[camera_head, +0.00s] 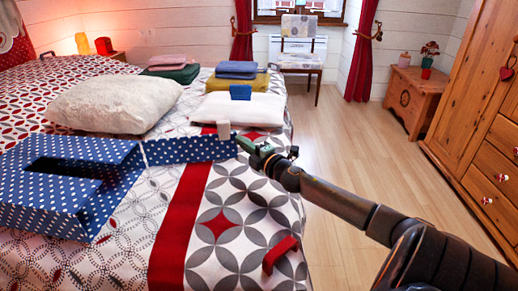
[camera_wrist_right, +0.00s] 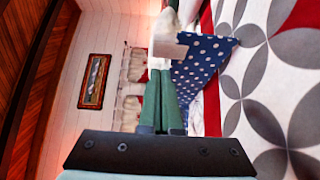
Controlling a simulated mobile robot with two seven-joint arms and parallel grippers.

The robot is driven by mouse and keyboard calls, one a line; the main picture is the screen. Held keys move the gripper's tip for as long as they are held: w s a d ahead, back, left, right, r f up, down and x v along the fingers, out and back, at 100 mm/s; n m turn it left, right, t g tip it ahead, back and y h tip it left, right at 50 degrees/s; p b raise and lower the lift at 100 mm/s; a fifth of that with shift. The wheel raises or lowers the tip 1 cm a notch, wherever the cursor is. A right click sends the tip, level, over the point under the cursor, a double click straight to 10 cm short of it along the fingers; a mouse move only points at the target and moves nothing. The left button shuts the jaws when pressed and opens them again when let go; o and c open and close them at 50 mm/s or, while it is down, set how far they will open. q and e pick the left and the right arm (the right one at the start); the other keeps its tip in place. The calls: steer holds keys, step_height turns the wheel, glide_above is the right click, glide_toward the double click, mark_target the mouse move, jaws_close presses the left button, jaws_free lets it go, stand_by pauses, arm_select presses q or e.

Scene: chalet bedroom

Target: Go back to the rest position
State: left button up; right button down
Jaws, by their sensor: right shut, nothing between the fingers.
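My right gripper (camera_head: 246,146) reaches over the bed from the right, with its green fingers close to the right end of a blue polka-dot panel (camera_head: 188,150). In the right wrist view the green fingers (camera_wrist_right: 161,82) lie together, shut with nothing between them. The panel (camera_wrist_right: 205,60) and a pale tab (camera_wrist_right: 170,46) show just beyond and beside them; I cannot tell whether they touch. The panel extends from a blue polka-dot open box (camera_head: 40,195) on the bed. My left gripper is not in view.
The bed (camera_head: 240,225) carries a white pillow (camera_head: 115,103), folded cloths (camera_head: 235,80), a small blue object (camera_head: 240,92) and a red object (camera_head: 280,254). Clear wooden floor (camera_head: 345,150) lies to the right, with a chest (camera_head: 415,98), a wardrobe (camera_head: 480,110) and a chair (camera_head: 298,58) around it.

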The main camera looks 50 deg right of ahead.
steer(key=shift+s+d+p, duration=0.2)
steer(key=shift+s, duration=1.25)
steer(key=shift+s+d+p, duration=0.15)
steer(key=shift+s+d, duration=0.05)
steer(key=shift+s, duration=1.2)
